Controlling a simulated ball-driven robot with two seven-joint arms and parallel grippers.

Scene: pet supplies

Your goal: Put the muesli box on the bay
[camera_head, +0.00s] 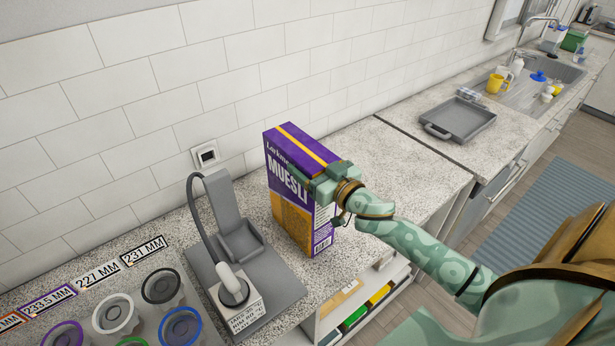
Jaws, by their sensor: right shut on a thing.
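The muesli box (285,205) is purple and yellow, with MUESLI lettering on its front. It is upright on or just above the speckled counter; I cannot tell if its base touches. My right gripper (326,184) is shut on the box's upper right side, its fingers covering part of that side. To the left of the box is a grey station (262,290) with a flat base and a raised L-shaped cradle (236,222). No part is marked as the bay, so I cannot tell which part it is. My left gripper is not in view.
A corded grey-white device (233,288) stands on the station's front. Several coloured-rimmed round containers (162,286) and millimetre labels (98,273) are at lower left. A grey tray (459,119) and sink (537,88) lie right. The counter behind the box is narrow before the tiled wall.

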